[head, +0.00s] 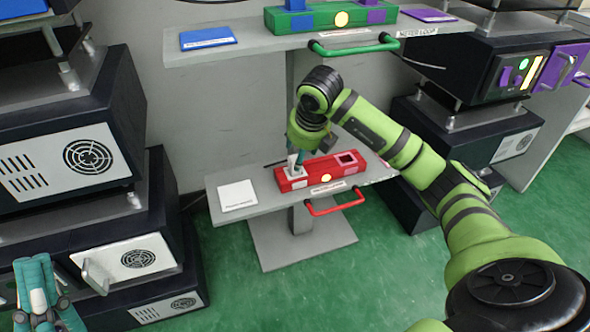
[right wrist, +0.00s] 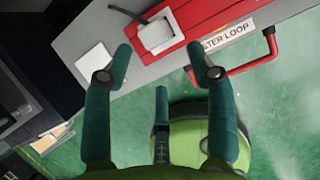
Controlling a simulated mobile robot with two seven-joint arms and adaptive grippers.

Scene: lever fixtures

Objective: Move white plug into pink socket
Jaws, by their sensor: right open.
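The white plug (head: 293,160) stands at the left end of a red block (head: 322,171) on the lower shelf. The pink socket (head: 347,159) is a dark square opening with a pink rim at the block's right end, and it looks empty. My right gripper (head: 301,158) is at the plug from above, its teal fingers partly hidden by the arm. In the right wrist view the white plug (right wrist: 157,36) lies beyond and between the spread fingertips (right wrist: 160,60), with nothing held. My left gripper (head: 40,290) is at the lower left, far from the block; its finger gap is unclear.
A red handle (head: 335,204) sticks out from the lower shelf's front. A white plate (head: 237,195) lies left of the block. The upper shelf (head: 240,48) with a green block and green handle overhangs behind. Dark cabinets stand on both sides.

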